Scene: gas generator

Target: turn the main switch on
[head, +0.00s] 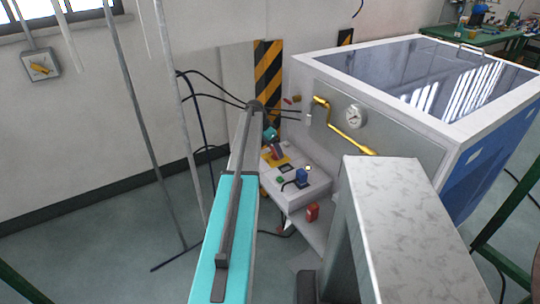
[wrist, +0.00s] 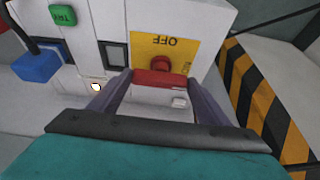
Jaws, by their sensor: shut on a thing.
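The main switch is a red knob (wrist: 160,66) on a yellow plate (wrist: 178,45) marked OFF, which looks upside down in the wrist view. The plate (head: 268,160) also shows in the head view, on the light control box (head: 312,192). My gripper (wrist: 158,88) is at the switch. Its two grey fingers stand either side of the red handle and are shut on it. In the head view my arm and the gripper's body partly cover the switch, so the exact contact is hidden there.
The box also carries a green button (wrist: 62,15) and a blue plug (wrist: 38,66). A red object (head: 312,212) sits below the box. The generator cabinet (head: 470,145), with a gauge (head: 355,116) and yellow pipe (head: 345,140), stands at right. A striped post (wrist: 262,105) is close to my gripper.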

